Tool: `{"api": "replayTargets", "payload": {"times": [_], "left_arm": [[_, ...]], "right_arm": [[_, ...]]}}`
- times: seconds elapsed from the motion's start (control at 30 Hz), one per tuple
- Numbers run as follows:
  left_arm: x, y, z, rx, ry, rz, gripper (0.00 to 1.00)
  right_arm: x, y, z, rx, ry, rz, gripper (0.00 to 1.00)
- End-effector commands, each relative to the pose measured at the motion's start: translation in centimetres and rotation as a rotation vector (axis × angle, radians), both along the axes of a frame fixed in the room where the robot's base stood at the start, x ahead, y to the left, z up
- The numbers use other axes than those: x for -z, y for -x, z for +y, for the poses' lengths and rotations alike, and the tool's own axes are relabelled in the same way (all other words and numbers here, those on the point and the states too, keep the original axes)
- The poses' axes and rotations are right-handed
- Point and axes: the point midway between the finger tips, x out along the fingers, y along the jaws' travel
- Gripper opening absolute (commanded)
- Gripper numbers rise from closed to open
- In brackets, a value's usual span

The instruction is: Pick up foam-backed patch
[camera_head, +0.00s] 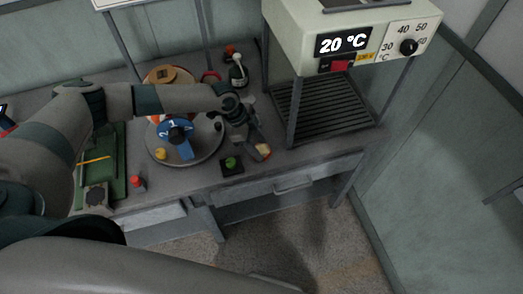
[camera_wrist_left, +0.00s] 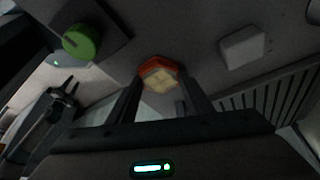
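The foam-backed patch (camera_head: 263,151), a small piece with an orange-red edge and a cream face, lies near the table's front edge. In the left wrist view the patch (camera_wrist_left: 160,76) shows between and just beyond the fingertips. My left gripper (camera_head: 253,141) reaches in from the left and is right beside the patch in the head view. In the left wrist view the gripper (camera_wrist_left: 160,92) has its fingers apart, one on each side of the patch. I cannot tell whether either finger touches it. My right gripper is not in view.
A green button on a dark base (camera_head: 231,163) sits left of the patch. A round turntable with a blue pointer (camera_head: 180,135) stands further left. A heater box (camera_head: 345,45) reading 20 °C stands over a slatted rack (camera_head: 325,108). A pale block (camera_wrist_left: 242,46) lies nearby.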

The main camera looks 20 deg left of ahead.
Motion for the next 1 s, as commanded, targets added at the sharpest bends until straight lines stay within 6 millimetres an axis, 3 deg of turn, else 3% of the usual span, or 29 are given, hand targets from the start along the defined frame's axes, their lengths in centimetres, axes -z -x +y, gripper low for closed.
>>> {"api": "replayTargets", "payload": {"times": [0.47,0.77,1.0], "left_arm": [[-0.4,-0.1,0.0,0.000,0.001,-0.001,0.25],[-3.7,-0.1,0.0,0.002,0.001,-0.004,0.25],[-6.5,2.1,-4.2,0.008,0.003,-0.004,0.25]], "right_arm": [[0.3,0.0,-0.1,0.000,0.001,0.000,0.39],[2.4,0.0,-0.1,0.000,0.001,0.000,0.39],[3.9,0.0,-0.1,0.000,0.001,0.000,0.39]]}}
